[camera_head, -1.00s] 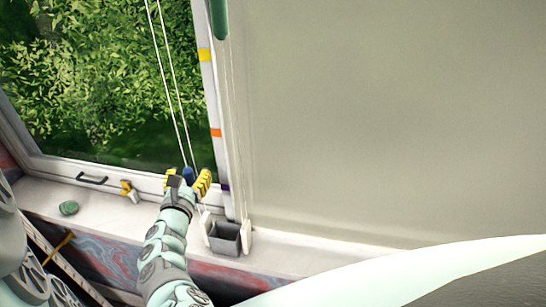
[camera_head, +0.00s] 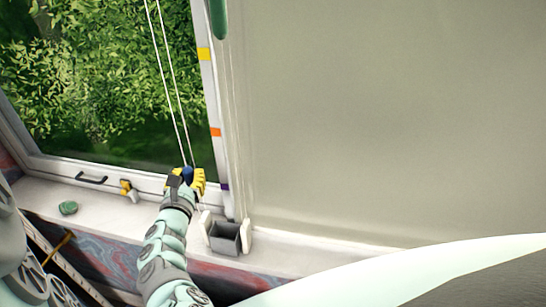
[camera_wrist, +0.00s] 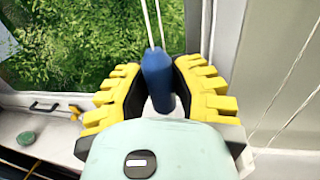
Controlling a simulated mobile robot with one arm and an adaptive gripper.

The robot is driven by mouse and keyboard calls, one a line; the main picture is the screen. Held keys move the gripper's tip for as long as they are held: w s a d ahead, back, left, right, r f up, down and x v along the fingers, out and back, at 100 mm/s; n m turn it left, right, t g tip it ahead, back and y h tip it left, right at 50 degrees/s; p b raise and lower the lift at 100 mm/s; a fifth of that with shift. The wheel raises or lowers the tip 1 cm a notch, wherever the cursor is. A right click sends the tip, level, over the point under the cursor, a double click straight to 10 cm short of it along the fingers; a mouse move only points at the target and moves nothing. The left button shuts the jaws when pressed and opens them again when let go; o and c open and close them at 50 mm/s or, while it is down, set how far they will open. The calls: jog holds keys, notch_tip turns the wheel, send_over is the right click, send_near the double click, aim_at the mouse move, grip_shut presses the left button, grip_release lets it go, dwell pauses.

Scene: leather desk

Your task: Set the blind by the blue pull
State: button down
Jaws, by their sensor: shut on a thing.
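The blue pull (camera_head: 187,174) hangs at the lower end of two white cords (camera_head: 172,90) in front of the window. My gripper (camera_head: 187,178) is shut on it, low near the window's bottom frame. In the wrist view the blue pull (camera_wrist: 157,80) stands nearly upright between the yellow-and-black fingers of my gripper (camera_wrist: 158,90). The pale blind (camera_head: 380,130) covers the right side of the view, its lower edge close above the sill. The window frame post carries yellow (camera_head: 204,54), orange (camera_head: 215,132) and purple (camera_head: 225,187) marks.
A green pull (camera_head: 218,18) hangs at the top beside other cords. A grey open box (camera_head: 225,238) between white brackets stands on the sill (camera_head: 100,205). A green stone-like object (camera_head: 68,208), a dark handle (camera_head: 91,179) and a yellow latch (camera_head: 127,188) are to the left.

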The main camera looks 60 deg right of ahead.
aim_at(186, 168)
notch_tip(186, 168, up, 19)
jog(key=p, duration=1.6)
jog(key=shift+f+p, duration=0.2)
jog(key=shift+p, duration=0.15)
jog(key=c, duration=0.8)
grip_release()
jog(key=shift+o, duration=0.2)
jog(key=v, duration=0.7)
jog(key=shift+s+a, duration=0.15)
jog(key=shift+a, duration=0.1)
